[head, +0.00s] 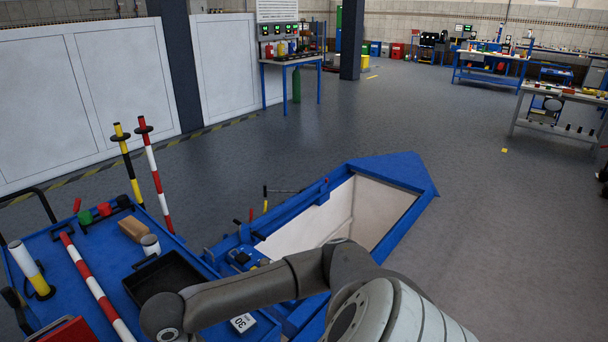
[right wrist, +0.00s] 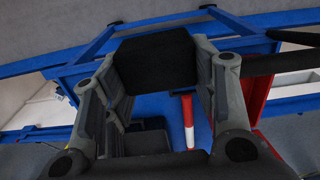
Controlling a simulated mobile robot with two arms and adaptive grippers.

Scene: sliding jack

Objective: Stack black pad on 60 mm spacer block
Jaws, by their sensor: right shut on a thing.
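My right gripper (right wrist: 157,85) is shut on the black pad (right wrist: 155,55), which sits between its two fingers in the right wrist view. The pad is dark and square-edged, and it is above the blue cart top. In the head view my right arm reaches across the bottom, and its gripper is out of that picture. A pale block marked 30 (head: 243,322) lies on the cart's right side, partly behind my arm. I cannot make out a block marked 60. My left gripper is not in view.
The blue cart (head: 75,262) carries a black tray (head: 165,281), a brown block (head: 132,229), a white cylinder (head: 150,244) and a red-white pole (head: 95,285). Striped poles stand at its back. Floor beyond is clear.

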